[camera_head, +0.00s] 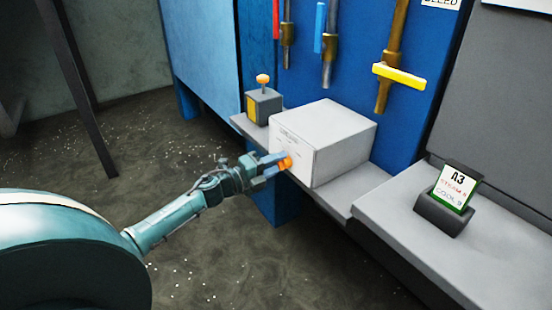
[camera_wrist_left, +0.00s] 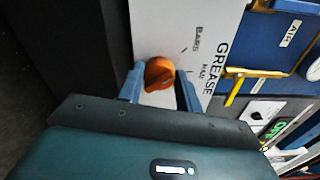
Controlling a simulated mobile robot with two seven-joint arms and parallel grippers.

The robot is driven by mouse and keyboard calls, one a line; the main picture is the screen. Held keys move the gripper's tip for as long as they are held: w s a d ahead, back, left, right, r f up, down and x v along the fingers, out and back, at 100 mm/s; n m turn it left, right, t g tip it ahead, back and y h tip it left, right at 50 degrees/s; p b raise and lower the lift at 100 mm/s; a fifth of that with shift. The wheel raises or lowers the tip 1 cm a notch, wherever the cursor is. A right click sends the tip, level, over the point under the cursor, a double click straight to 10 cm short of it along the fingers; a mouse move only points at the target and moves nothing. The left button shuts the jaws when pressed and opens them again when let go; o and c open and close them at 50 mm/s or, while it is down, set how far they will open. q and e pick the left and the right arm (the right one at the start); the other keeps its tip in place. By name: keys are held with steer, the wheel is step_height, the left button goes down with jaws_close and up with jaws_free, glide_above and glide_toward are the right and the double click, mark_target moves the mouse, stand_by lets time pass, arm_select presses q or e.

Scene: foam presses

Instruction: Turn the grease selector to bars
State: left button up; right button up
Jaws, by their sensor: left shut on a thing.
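The grease selector is an orange knob (camera_head: 286,162) on the front face of a white box (camera_head: 343,140). The box carries printed lettering. In the left wrist view the orange knob (camera_wrist_left: 158,73) sits between the blue fingers, and the words GREASE and BARS show on the white face (camera_wrist_left: 180,30). My left gripper (camera_head: 275,167) is at the front of the box, with its fingers around the knob and shut on it. The fingers partly hide the knob. Which mark the knob points to I cannot tell. My right gripper is not in view.
The box stands on a grey shelf (camera_head: 345,202). A small grey box (camera_head: 264,106) with an orange-topped lever is behind it. Valves with red, blue and yellow (camera_head: 398,76) handles hang above. A card holder (camera_head: 445,215) stands at right. Floor at left is open.

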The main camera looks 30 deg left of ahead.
arm_select(q)
steer(key=shift+n+p, duration=0.5)
steer(key=shift+n, duration=0.6)
steer(key=o, duration=1)
steer(key=v, duration=1.3)
steer(key=shift+s, duration=0.1)
steer(key=shift+f, duration=0.1)
